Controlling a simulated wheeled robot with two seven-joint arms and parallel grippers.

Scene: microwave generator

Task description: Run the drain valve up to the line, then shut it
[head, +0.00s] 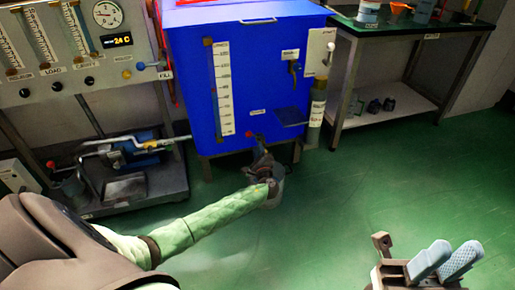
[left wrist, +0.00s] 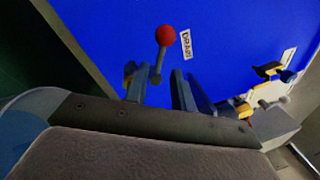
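The drain valve's red ball knob (head: 249,134) sits low on the front of the blue tank (head: 270,60). In the left wrist view the red knob (left wrist: 165,35) tops a short grey lever (left wrist: 156,72), beside the DRAIN label (left wrist: 186,44). My left gripper (left wrist: 160,88) is open, with its fingers on either side of the lever's lower end; contact cannot be told. In the head view my left gripper (head: 262,160) is just below the knob. A level scale (head: 223,92) runs up the tank front; its line is too small to read. My right gripper (head: 455,252) is open and empty.
A gauge panel (head: 70,45) and low trolley (head: 145,185) stand left. A green-topped bench (head: 425,28) stands at back right. The green floor (head: 380,180) is clear.

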